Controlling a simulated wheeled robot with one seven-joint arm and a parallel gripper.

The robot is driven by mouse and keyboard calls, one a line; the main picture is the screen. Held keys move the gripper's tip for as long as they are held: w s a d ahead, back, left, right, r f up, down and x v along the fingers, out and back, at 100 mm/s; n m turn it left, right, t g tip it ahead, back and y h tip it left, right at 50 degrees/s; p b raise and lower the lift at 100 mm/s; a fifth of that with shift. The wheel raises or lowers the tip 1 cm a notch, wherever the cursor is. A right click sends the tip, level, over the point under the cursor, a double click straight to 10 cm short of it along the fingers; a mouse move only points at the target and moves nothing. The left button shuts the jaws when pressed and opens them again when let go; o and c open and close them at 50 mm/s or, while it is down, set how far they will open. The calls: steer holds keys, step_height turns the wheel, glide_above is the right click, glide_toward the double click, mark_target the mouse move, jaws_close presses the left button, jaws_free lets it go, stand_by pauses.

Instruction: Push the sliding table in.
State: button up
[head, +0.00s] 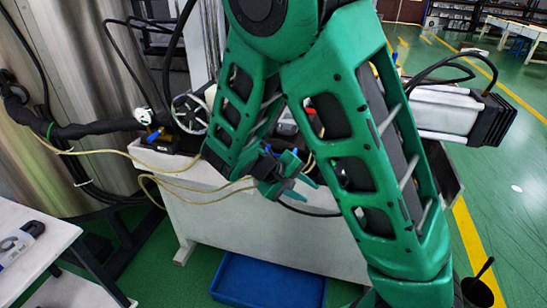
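My gripper (303,188) is at the middle of the head view, in front of the upper part of a white machine body (250,240). Its two green fingertips point right and down with a small gap between them, and nothing shows in the gap. My large green arm links cover much of the machine's top and right side. I cannot clearly make out the sliding table; it may be behind my arm. I cannot tell whether the gripper touches anything.
A blue tray (270,281) lies on the green floor below the machine. A white side table (28,240) stands at left. Yellow hoses and a handwheel (190,113) are by the machine top. A black bucket (478,292) is at lower right. Open floor lies right.

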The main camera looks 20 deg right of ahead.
mark_target(277, 156)
steer(key=w+a+r+n+t+h, duration=0.1)
steer(key=a+r+n+t+h, duration=0.1)
steer(key=a+r+t+h, duration=0.4)
steer(key=w+a+r+n+t+h, duration=0.1)
steer(key=w+a+t+h, duration=0.15)
steer(key=a, duration=0.55)
steer(key=shift+t, duration=0.35)
steer(key=x, duration=0.9)
steer(key=shift+s+d, duration=0.2)
steer(key=shift+d, duration=0.1)
jaws_close()
